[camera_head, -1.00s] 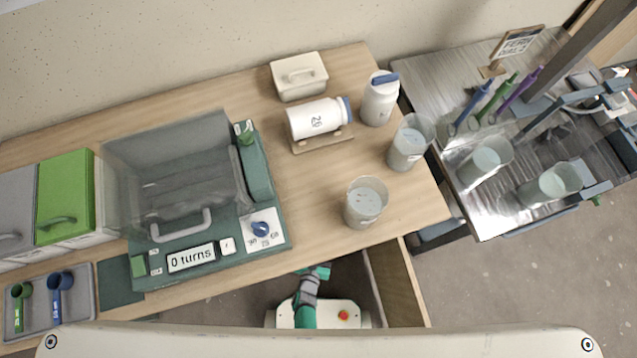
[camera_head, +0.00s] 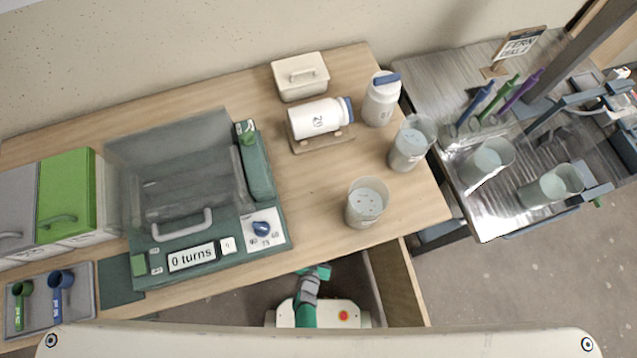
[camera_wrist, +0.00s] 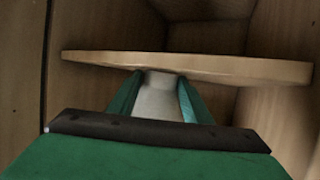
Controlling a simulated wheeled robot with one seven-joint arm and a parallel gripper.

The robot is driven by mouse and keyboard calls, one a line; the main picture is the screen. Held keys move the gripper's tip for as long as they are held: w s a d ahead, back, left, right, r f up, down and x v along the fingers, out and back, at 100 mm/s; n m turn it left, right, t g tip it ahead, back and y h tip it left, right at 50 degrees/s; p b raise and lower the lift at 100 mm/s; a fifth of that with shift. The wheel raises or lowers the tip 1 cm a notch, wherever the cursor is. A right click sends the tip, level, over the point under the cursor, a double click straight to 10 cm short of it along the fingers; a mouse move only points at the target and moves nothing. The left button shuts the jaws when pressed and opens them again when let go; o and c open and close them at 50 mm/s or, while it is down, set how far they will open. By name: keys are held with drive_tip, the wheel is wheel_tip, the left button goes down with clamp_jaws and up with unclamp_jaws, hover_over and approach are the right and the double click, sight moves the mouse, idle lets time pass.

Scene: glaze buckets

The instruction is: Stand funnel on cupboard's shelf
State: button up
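In the wrist view my gripper (camera_wrist: 157,103) has its two green fingers on either side of a pale grey piece, which I take to be the funnel (camera_wrist: 158,98). The fingers look closed against its sides. Only a part of it shows, and its far end is hidden at the shelf edge. The wooden shelf (camera_wrist: 215,68) of the cupboard (camera_wrist: 90,25) runs across the view just beyond the fingertips. I cannot tell whether the funnel touches the shelf. In the head view the gripper is hidden below the table edge.
Wooden walls close in around my gripper. In the head view an open drawer or door panel (camera_head: 400,285) stands right of my arm. The table (camera_head: 310,190) above carries a glass-lidded machine (camera_head: 190,255), a clear bucket (camera_head: 366,203) near its front edge, and white jars (camera_head: 381,100).

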drive_tip(key=shift+o, duration=0.3)
drive_tip(key=shift+s+a, duration=0.1)
drive_tip(key=shift+s, duration=0.05)
drive_tip(key=shift+r, duration=0.55)
drive_tip(key=v, duration=1.1)
drive_tip(key=shift+s+r, duration=0.2)
drive_tip(key=shift+s, duration=0.1)
